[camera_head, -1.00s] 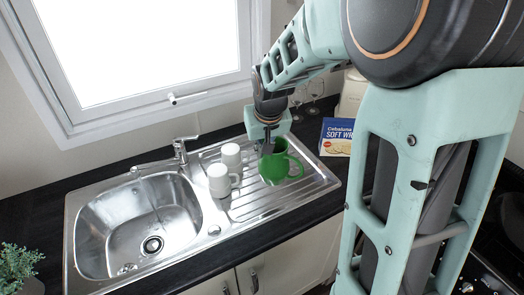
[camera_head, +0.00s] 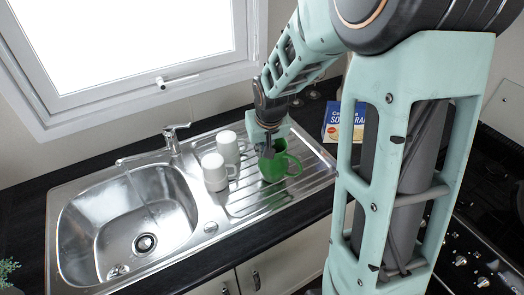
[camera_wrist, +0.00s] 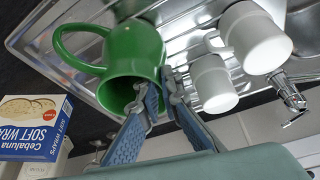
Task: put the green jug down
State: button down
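The green jug (camera_head: 276,166) is upright over the ribbed drainboard (camera_head: 233,208), right of two white mugs. My gripper (camera_head: 266,152) is at its rim from above. In the wrist view, the jug (camera_wrist: 133,52) shows its open mouth and its handle on the left. One finger of my gripper (camera_wrist: 158,93) reaches inside the mouth and the other is outside, with the jug's wall pinched between them. I cannot tell whether the jug's base touches the drainboard.
Two white mugs, a nearer one (camera_head: 215,171) and a farther one (camera_head: 228,146), stand left of the jug. The sink basin (camera_head: 100,235) and tap (camera_head: 174,135) are farther left. A blue and yellow wraps box (camera_head: 332,120) and wine glasses stand behind.

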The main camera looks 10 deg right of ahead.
jog(key=shift+f, duration=0.1)
jog(key=c, duration=2.2)
grip_release()
jog(key=shift+o, duration=0.2)
jog(key=shift+s+r, duration=0.1)
jog(key=shift+r, duration=0.55)
jog(key=v, duration=1.1)
jog(key=shift+s, duration=0.15)
